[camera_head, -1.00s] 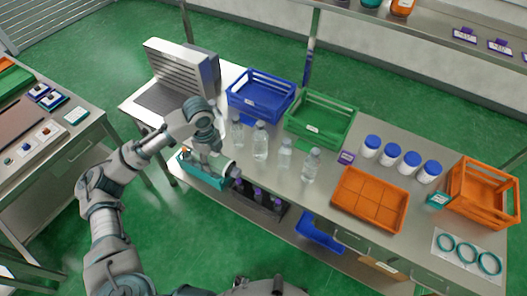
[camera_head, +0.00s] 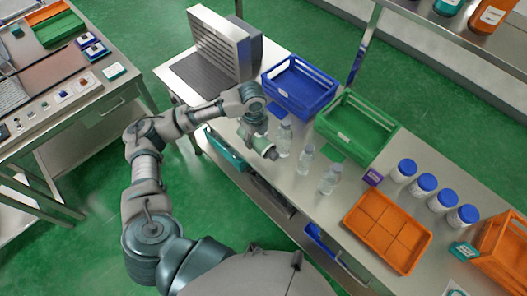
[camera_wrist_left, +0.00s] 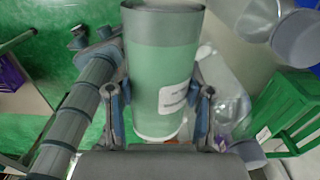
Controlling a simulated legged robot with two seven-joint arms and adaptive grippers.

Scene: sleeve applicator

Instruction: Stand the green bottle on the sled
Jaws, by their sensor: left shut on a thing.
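The green bottle (camera_wrist_left: 165,75) fills the middle of the left wrist view, pale green with a white label. My left gripper (camera_wrist_left: 160,115) is shut on it, with one finger on each side. In the head view my left gripper (camera_head: 257,133) is over the front left part of the steel bench, and the held bottle (camera_head: 263,147) is tilted, its dark end towards the lower right. I cannot tell which thing is the sled. A grey louvred machine (camera_head: 222,45) with a dark flat bed (camera_head: 203,78) stands on the bench's left end. My right gripper is out of view.
Several clear bottles (camera_head: 330,179) stand close to the right of my left gripper. Behind are a blue crate (camera_head: 300,92) and a green crate (camera_head: 350,133). An orange tray (camera_head: 388,232) and white jars with blue lids (camera_head: 423,184) are farther right. A teal bin (camera_head: 225,150) hangs below the front edge.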

